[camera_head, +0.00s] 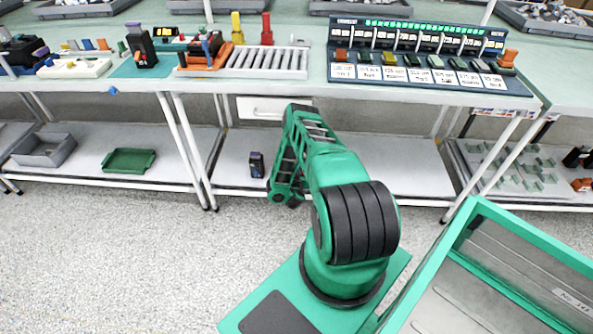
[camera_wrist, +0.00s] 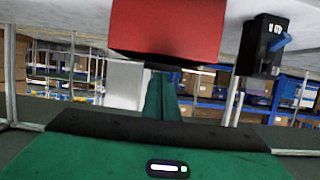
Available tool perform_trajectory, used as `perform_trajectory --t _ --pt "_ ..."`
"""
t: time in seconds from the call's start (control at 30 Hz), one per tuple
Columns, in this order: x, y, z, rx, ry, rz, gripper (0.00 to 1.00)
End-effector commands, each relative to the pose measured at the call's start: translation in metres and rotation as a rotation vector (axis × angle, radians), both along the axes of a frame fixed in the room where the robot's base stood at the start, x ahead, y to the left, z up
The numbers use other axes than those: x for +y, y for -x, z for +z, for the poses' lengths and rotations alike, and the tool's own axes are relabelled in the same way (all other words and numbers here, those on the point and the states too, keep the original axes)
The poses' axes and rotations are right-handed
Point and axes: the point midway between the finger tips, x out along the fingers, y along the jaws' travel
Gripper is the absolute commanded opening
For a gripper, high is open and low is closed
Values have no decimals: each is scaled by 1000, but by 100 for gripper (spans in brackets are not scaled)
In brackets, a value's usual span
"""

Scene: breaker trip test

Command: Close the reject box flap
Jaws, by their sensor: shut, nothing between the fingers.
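A red box-like surface (camera_wrist: 165,28) fills the top middle of the wrist view, with a darker strip along its lower edge. I take it to be the reject box, but I cannot tell which part is the flap or how far it stands open. My gripper (camera_wrist: 162,72) is shut and empty, with its green fingers pointing at the red surface. The tips are at or very near its dark edge; I cannot tell if they touch. In the head view the red box is not visible, and my arm covers part of the lower shelf.
A black breaker (camera_wrist: 262,45) with a blue lever is beside the red surface; a dark breaker (camera_head: 256,164) stands on the lower shelf (camera_head: 230,178). A white drawer-like panel (camera_head: 262,108) hangs under the bench. A green tray (camera_head: 129,161) is further left.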

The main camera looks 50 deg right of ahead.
Motion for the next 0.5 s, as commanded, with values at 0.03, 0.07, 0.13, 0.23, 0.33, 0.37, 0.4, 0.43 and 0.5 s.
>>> perform_trajectory --t 0.03,0.07,0.13,0.23,0.33,0.37,0.4,0.43,0.5 --pt "0 0 -1 0 0 0 0" --pt "0 0 -3 0 0 0 0" --pt "1 1 -9 0 -1 0 0" --pt "3 2 -21 1 1 0 0" --pt "4 3 -28 0 -1 0 0" --pt "4 3 -29 1 -2 0 0" --pt "5 3 -29 1 -4 -1 0" --pt "5 3 -29 1 -4 -1 0" --pt "6 4 -31 2 -7 -1 0"
